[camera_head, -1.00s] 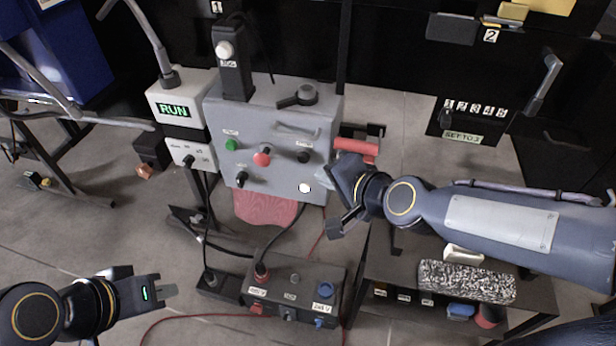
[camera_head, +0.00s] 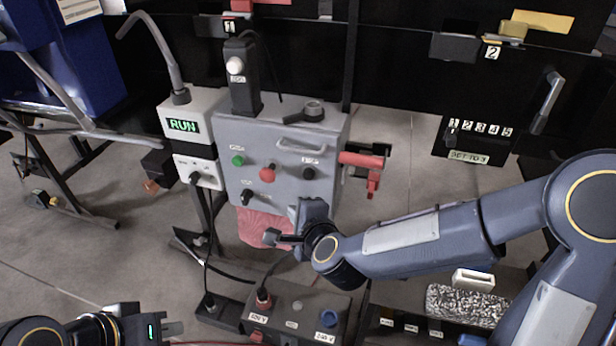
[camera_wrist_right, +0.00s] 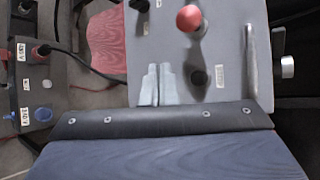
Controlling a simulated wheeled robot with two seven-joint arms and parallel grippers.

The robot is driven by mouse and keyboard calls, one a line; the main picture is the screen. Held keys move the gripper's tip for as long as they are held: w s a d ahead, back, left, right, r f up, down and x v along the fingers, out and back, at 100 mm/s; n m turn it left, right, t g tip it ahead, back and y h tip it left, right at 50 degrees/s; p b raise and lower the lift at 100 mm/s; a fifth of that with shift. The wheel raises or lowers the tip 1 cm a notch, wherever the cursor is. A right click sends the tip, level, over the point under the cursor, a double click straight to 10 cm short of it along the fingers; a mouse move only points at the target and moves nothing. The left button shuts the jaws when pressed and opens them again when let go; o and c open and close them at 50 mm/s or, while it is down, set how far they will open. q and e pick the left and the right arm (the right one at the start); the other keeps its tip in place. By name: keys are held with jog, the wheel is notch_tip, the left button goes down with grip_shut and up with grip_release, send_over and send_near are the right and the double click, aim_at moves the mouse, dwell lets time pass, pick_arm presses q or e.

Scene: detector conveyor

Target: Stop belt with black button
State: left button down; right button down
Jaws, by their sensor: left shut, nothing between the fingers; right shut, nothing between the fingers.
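The grey control panel (camera_head: 225,120) stands in the middle of the head view. Its black button (camera_head: 309,173) sits right of a red mushroom button (camera_head: 268,174). The black button also shows in the right wrist view (camera_wrist_right: 200,77), and the red one at the top (camera_wrist_right: 188,18). My right gripper (camera_head: 294,213) is shut and empty at the panel's lower edge, below the black button in the head view. Its fingertips (camera_wrist_right: 157,84) show beside the black button in the wrist view; contact cannot be told. My left gripper (camera_head: 173,328) is shut and empty at bottom left.
A display (camera_head: 183,126) left of the panel reads RUN. A green button (camera_head: 238,160) and black knob (camera_head: 247,196) are also on the panel. A red-handled part (camera_head: 362,160) juts out at its right. A dark connector box (camera_head: 290,308) lies below.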

send_near(303, 179)
notch_tip(303, 179, down, 3)
jog(key=w+a, duration=0.2)
jog(key=a, duration=0.1)
jog(key=shift+w+d+r+p, duration=0.1)
jog(key=shift+w+d+p, duration=0.1)
jog(key=shift+w+p, duration=0.45)
jog(key=shift+w+b, duration=0.3)
dwell(1.1)
jog(key=shift+w+d, duration=0.1)
jog(key=shift+w, duration=0.2)
jog(key=shift+w+d, duration=0.2)
jog(key=shift+w, duration=0.3)
dwell(0.9)
jog(key=shift+s, duration=0.1)
jog(key=shift+s+a+b, duration=0.3)
jog(key=shift+s+b, duration=0.05)
jog(key=shift+s, duration=0.45)
